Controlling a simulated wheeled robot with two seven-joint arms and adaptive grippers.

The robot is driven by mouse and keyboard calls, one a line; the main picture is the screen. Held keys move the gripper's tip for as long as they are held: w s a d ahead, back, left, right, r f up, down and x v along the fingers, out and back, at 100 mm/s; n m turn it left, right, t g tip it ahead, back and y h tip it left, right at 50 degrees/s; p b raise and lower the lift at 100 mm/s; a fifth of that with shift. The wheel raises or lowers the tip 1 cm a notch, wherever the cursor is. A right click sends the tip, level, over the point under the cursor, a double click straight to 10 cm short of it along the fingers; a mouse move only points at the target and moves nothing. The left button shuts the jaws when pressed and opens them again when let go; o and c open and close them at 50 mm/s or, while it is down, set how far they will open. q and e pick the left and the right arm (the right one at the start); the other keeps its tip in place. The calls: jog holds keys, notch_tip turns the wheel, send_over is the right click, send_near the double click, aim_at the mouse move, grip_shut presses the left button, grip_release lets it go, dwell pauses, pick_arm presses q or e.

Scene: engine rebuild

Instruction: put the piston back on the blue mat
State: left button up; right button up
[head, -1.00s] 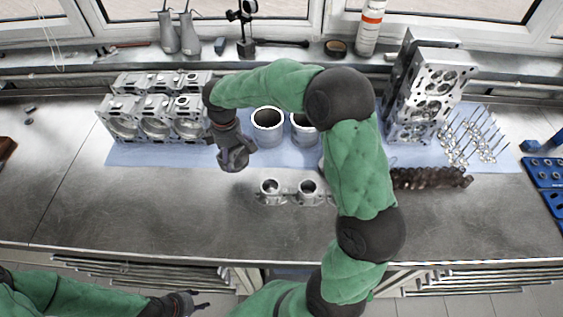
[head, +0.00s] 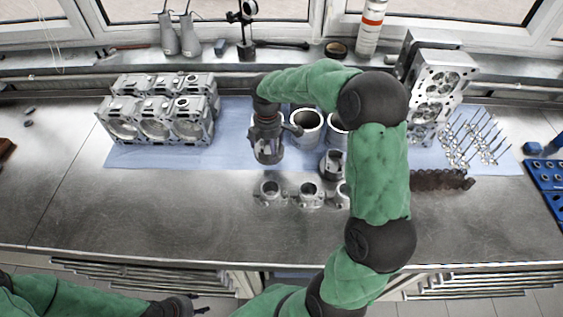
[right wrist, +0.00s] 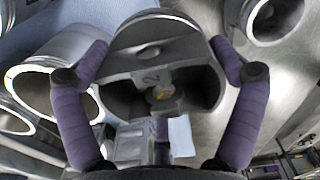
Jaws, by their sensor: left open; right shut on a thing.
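My right gripper (head: 268,150) is shut on a metal piston (right wrist: 155,80), which fills the middle of the right wrist view and has a "2" marked inside. In the head view the held piston sits over the blue mat's (head: 235,155) front part, partly hidden by the fingers. I cannot tell whether it touches the mat. Silver pistons (head: 270,192) stand in a row on the bare bench in front of the mat. A similar part (head: 332,165) stands behind them, partly hidden by my right arm. My left gripper (head: 198,305) is open and empty, in front of the bench.
Cylinder liners (head: 306,128) stand on the mat right beside my right gripper. The engine block (head: 155,125) is at the left, with clear mat between. The cylinder head (head: 440,90), valves (head: 475,140) and dark camshaft-like part (head: 442,180) are at the right.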

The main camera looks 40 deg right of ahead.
jog(key=b, duration=0.1)
send_over(282, 167)
notch_tip(282, 167, down, 5)
jog(key=shift+w+a+r, duration=0.1)
jog(key=shift+w+a, duration=0.05)
jog(key=shift+f+b, duration=0.5)
jog(key=shift+f, duration=1.15)
jog(key=shift+f, duration=0.15)
jog(key=o, duration=1.3)
jog(key=shift+c, duration=0.2)
notch_tip(282, 167, up, 12)
jog(key=p, duration=0.2)
jog(key=shift+p, duration=0.4)
jog(key=shift+r, duration=0.2)
